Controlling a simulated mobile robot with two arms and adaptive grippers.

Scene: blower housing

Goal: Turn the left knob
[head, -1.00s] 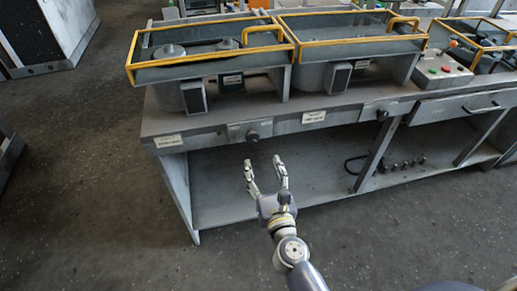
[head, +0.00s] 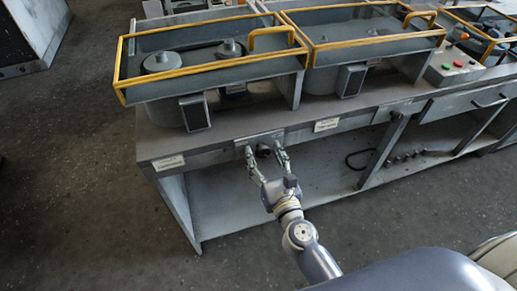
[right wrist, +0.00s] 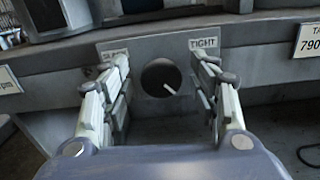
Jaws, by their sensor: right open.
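The left knob (right wrist: 161,77) is a dark round dial with a white pointer line, on a grey plate (right wrist: 130,48) on the bench front. The plate is marked SLACK at left and TIGHT at right. The pointer slants toward the lower right. In the head view the knob (head: 263,150) is partly hidden between the fingers. My right gripper (head: 263,152) is open, with one finger on each side of the knob. In the right wrist view its fingers (right wrist: 163,80) stand apart from the knob, with gaps on both sides. My left gripper is not in view.
The grey bench (head: 222,149) carries two yellow-framed covers (head: 215,66) above the knob. A second knob (head: 395,116) sits further right on the bench front. A control box with buttons (head: 455,68) stands at the right. The space under the bench is mostly open.

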